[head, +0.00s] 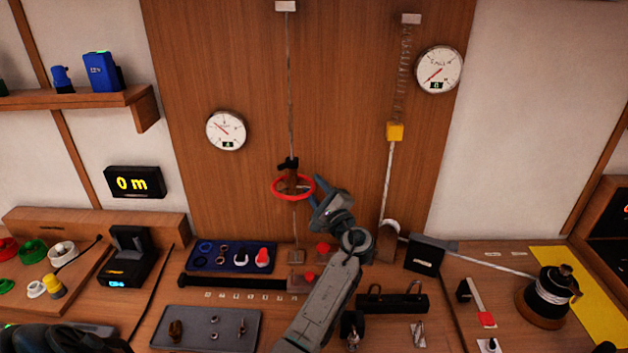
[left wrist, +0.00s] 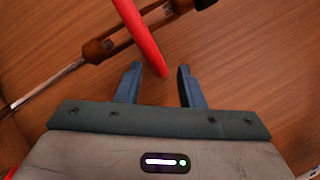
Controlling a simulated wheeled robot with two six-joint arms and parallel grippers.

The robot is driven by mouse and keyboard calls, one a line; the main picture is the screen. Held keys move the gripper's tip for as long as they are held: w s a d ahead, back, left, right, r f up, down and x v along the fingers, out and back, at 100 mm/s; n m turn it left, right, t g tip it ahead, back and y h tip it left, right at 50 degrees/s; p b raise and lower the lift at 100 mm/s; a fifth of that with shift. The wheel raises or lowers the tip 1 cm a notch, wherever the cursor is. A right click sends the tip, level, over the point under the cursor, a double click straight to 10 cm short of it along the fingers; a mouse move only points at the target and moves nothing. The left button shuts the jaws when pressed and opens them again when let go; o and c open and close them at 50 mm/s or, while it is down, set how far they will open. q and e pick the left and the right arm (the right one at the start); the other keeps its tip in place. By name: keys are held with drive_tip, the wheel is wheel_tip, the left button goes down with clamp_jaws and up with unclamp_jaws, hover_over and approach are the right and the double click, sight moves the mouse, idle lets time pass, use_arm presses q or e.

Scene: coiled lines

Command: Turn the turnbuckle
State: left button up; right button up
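The turnbuckle (head: 291,176) is a brown body on a vertical line in front of the wooden panel, with a red ring (head: 275,189) around it like a handwheel. My left gripper (head: 318,199) is just right of the ring. In the left wrist view, the left gripper (left wrist: 158,80) is open, its two blue-grey fingers apart. The edge of the red ring (left wrist: 143,38) shows ahead, its lower end in line with the gap between the fingers; I cannot tell whether they touch. The turnbuckle body (left wrist: 105,47) lies to the upper left.
A round gauge (head: 226,131) hangs left of the line, another (head: 438,70) at upper right. A second line with a spring and yellow block (head: 395,132) runs down the panel's right side. A blue tray (head: 196,266) and grey tray (head: 243,318) lie on the bench below.

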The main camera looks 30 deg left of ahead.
use_arm(q)
drive_tip(key=shift+w+a+r, duration=0.15)
drive_tip(key=shift+w+a, duration=0.1)
drive_tip(key=shift+a, duration=0.2)
clamp_jaws()
use_arm(e)
drive_tip(key=shift+d+r, duration=0.3)
drive_tip(key=shift+d, duration=0.25)
use_arm(q)
drive_tip(key=shift+s, duration=0.1)
